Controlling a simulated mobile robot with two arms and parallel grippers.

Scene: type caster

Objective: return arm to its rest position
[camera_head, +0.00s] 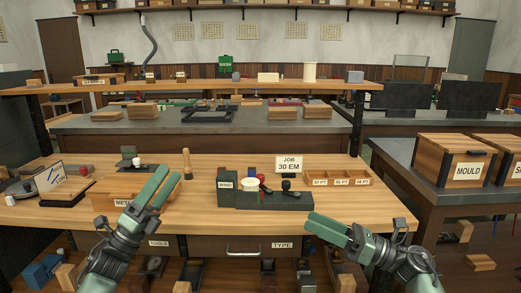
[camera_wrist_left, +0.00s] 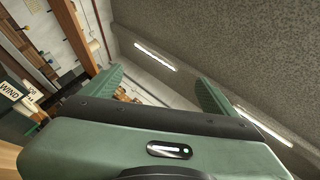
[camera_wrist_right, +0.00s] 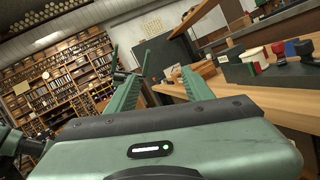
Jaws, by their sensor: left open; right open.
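My left gripper (camera_head: 158,190) is open and empty in the head view, raised in front of the left part of the bench (camera_head: 215,208), its fingers pointing up and to the right. In the left wrist view its two fingers (camera_wrist_left: 155,90) stand apart with only ceiling and wall beyond. My right gripper (camera_head: 330,229) is open and empty at the bench's front right edge, its fingers pointing left. In the right wrist view its fingers (camera_wrist_right: 155,88) are spread with nothing between them. Neither gripper touches an object that I can see.
A dark caster device with a WIND label (camera_head: 226,184) stands mid-bench. Behind it is a JOB 30 EM card (camera_head: 289,165); a divided wooden tray (camera_head: 342,177) is to its right. A wooden METAL box (camera_head: 103,201) sits partly behind my left gripper. A MOULD box (camera_head: 455,160) stands on the right table.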

